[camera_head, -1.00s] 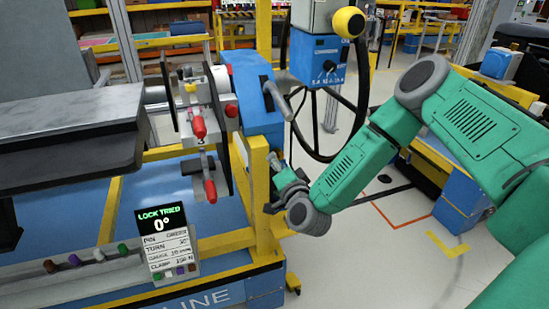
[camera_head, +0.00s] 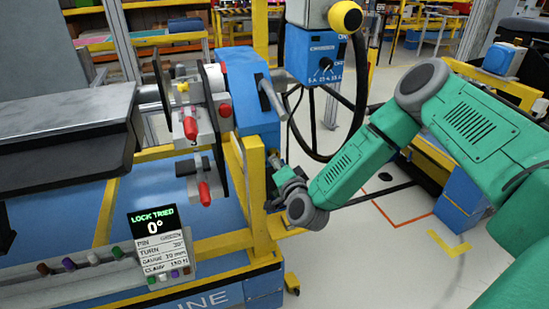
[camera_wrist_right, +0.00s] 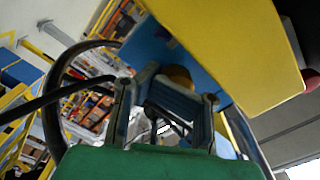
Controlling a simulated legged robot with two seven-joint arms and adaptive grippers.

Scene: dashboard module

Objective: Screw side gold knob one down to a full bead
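A rounded gold knob (camera_wrist_right: 179,76) shows in the right wrist view on the side of a blue part, partly hidden by my gripper. In the head view I cannot make out this knob. My right gripper (camera_wrist_right: 167,98) has its fingers apart, one on each side of the picture's middle, with the gold knob just beyond them. I cannot tell whether they touch it. In the head view the right gripper (camera_head: 274,190) is beside the yellow post, below the blue housing (camera_head: 248,95). My left gripper is not in view.
The yellow post (camera_head: 256,195) stands close to the right gripper. A black handwheel (camera_head: 357,100) is behind my forearm. Red-handled clamps (camera_head: 190,128) are left of the blue housing. A display (camera_head: 155,235) reads "LOCK TRIED 0°". Open floor lies to the right.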

